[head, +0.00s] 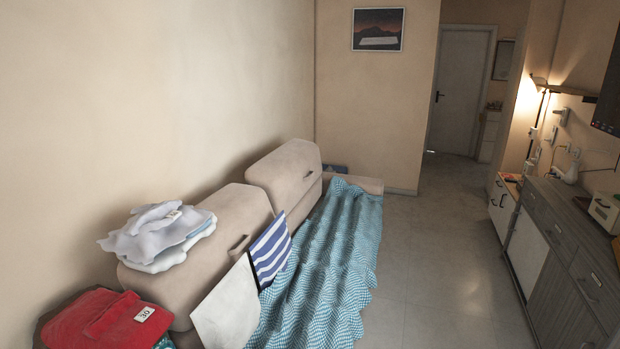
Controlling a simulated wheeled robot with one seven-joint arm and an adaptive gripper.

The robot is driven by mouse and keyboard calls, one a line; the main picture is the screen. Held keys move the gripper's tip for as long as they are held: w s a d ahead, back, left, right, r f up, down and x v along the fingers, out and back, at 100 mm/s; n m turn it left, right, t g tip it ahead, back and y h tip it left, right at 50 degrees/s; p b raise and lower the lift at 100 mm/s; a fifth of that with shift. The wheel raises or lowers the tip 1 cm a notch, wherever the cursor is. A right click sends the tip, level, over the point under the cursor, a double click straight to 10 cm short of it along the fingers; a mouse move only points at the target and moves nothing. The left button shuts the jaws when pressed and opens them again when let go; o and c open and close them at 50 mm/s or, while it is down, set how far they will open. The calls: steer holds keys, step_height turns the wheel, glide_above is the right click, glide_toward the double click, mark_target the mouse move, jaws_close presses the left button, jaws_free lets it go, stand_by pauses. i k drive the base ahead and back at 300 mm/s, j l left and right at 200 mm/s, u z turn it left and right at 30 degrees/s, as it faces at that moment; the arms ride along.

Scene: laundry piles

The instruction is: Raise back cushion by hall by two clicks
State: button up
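A beige sofa stands along the left wall with two back cushions. The far back cushion (283,170), on the side towards the hall, is plump and leans towards the wall, with a small dark pull or handle (308,174) on its front side. The near back cushion (240,211) sits beside it, with a similar handle (238,245). The two cushions look about alike in height; I cannot tell their click positions. My gripper is not in view.
Grey cabinets (560,265) line the right; the floor (430,260) between is clear towards the hall door (460,90).

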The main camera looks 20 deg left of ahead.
mark_target(285, 174)
steer(key=i+l, duration=0.2)
steer(key=i, duration=0.25)
steer(key=i+l, duration=0.15)
steer(key=i, duration=0.3)
steer(key=i+l, duration=0.2)
steer(key=i, duration=0.3)
steer(key=i+l, duration=0.15)
steer(key=i, duration=0.3)
steer(key=i+l+u, duration=0.1)
steer(key=i, duration=1.9)
steer(key=i+u, duration=0.35)
steer(key=i+l+u, duration=0.15)
steer(key=i+u, duration=0.2)
steer(key=i+l+u, duration=0.2)
steer(key=u, duration=0.15)
steer(key=i+u, duration=0.25)
steer(key=u, duration=0.25)
steer(key=i+l+u, duration=0.1)
steer(key=i+u, duration=0.15)
steer(key=u, duration=0.2)
steer(key=i+l+u, duration=0.2)
steer(key=u, duration=0.3)
steer(key=i+l+u, duration=0.25)
steer(key=u, duration=0.2)
steer(key=i+l+u, duration=0.1)
steer(key=l+u, duration=0.4)
steer(key=i+j, duration=0.05)
steer(key=j, duration=0.1)
